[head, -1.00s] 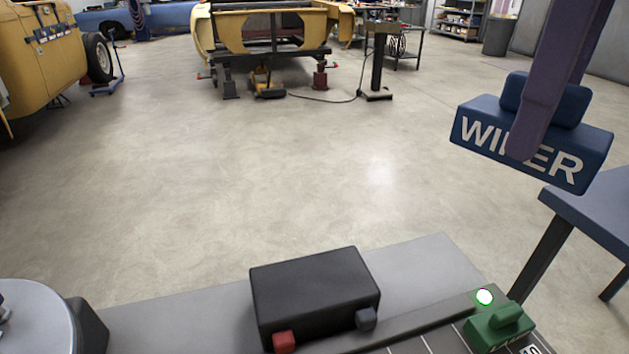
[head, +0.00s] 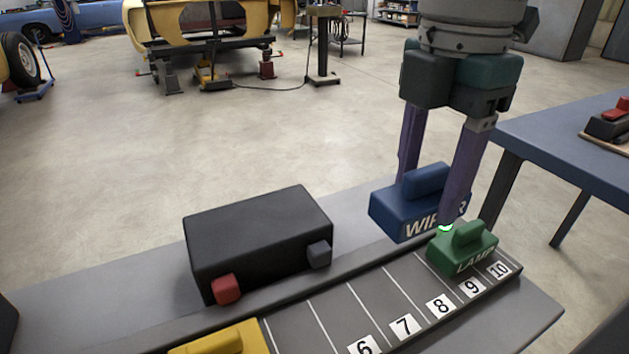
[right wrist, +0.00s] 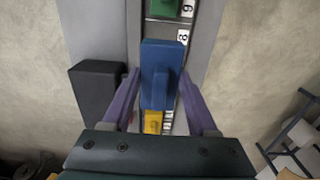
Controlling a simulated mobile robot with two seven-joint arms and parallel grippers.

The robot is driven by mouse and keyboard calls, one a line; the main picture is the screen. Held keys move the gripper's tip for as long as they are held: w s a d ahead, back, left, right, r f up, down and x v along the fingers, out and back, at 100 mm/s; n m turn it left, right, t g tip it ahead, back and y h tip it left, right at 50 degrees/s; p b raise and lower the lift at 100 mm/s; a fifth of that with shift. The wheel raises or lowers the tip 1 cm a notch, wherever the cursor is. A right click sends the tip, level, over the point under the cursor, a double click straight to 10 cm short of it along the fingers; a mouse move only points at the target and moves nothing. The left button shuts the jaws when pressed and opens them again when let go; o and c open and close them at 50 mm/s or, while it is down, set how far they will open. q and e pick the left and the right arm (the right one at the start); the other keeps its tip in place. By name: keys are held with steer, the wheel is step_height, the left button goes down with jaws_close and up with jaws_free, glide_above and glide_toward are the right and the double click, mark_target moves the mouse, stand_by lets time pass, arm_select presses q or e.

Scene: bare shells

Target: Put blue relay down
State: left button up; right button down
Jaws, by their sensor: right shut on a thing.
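The blue relay (head: 392,212), a block lettered WIPER with a raised grip on top, is held by my right gripper (head: 427,198). The gripper's purple fingers point down and are shut on it. The relay looks raised over the back edge of the numbered strip (head: 345,293), beside the green LAMP relay (head: 462,250); any contact there I cannot tell. In the right wrist view the blue relay (right wrist: 154,98) lies between the fingers, over the strip. My left gripper is not in view.
A black box (head: 258,248) with a red and a grey terminal stands left of the blue relay. A yellow relay (head: 222,340) is at the strip's near-left end. Strip spaces around 6 to 8 look bare. A blue table (head: 560,135) stands at right.

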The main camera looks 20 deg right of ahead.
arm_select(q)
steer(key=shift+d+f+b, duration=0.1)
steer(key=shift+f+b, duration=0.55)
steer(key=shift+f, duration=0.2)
arm_select(e)
step_height(320, 180, down, 8)
steer(key=shift+r, duration=0.1)
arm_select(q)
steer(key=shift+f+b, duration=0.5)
arm_select(e)
step_height(320, 180, down, 4)
steer(key=shift+r, duration=0.25)
steer(key=shift+f, duration=0.25)
steer(key=shift+f, duration=0.2)
steer(key=shift+c, duration=0.9)
jaws_free()
